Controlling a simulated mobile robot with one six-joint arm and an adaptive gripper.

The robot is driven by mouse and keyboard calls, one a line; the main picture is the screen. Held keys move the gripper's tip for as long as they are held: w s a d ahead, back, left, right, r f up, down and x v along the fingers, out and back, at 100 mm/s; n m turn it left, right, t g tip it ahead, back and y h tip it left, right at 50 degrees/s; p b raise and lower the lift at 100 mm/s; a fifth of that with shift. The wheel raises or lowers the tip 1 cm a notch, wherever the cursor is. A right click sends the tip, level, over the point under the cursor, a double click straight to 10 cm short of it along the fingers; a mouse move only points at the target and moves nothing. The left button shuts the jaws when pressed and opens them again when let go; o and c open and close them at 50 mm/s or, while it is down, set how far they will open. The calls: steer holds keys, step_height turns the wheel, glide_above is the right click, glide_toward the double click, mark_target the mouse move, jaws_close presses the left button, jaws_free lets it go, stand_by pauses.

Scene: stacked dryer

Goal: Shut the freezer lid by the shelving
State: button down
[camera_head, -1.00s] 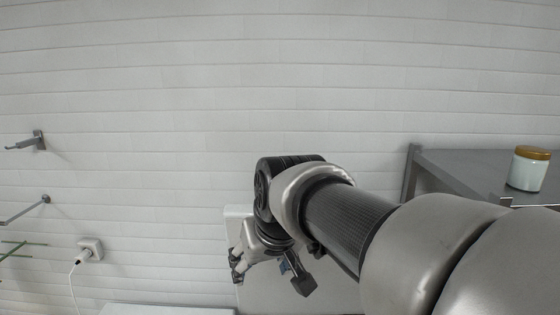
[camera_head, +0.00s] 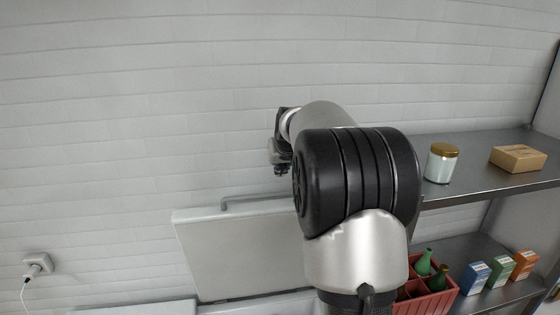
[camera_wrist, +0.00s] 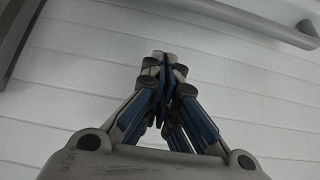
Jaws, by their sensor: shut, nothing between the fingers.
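The freezer lid (camera_head: 238,252) stands raised against the white wall in the head view, left of the shelving (camera_head: 490,187). A grey bar handle (camera_head: 258,201) runs along its top edge. My gripper (camera_head: 279,168) is above the lid's top edge, near the wall, small and partly hidden by my arm. In the wrist view my gripper (camera_wrist: 163,62) has its fingers together with nothing between them. A grey bar (camera_wrist: 245,18) crosses the top of that view, apart from the fingertips. My arm hides the lid's right part.
The shelving holds a white jar (camera_head: 441,163), a cardboard box (camera_head: 518,158), a red crate (camera_head: 428,297) with green bottles and several small cartons (camera_head: 499,271). A wall outlet (camera_head: 37,264) with a cord is at left. The wall above is clear.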

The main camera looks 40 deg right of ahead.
mark_target(281, 202)
steer(key=f, duration=0.1)
steer(key=s+f, duration=0.1)
steer(key=f, duration=0.1)
steer(key=shift+s+a+f, duration=0.2)
steer(key=shift+a+f, duration=0.05)
steer(key=shift+a, duration=0.1)
steer(key=shift+f, duration=0.2)
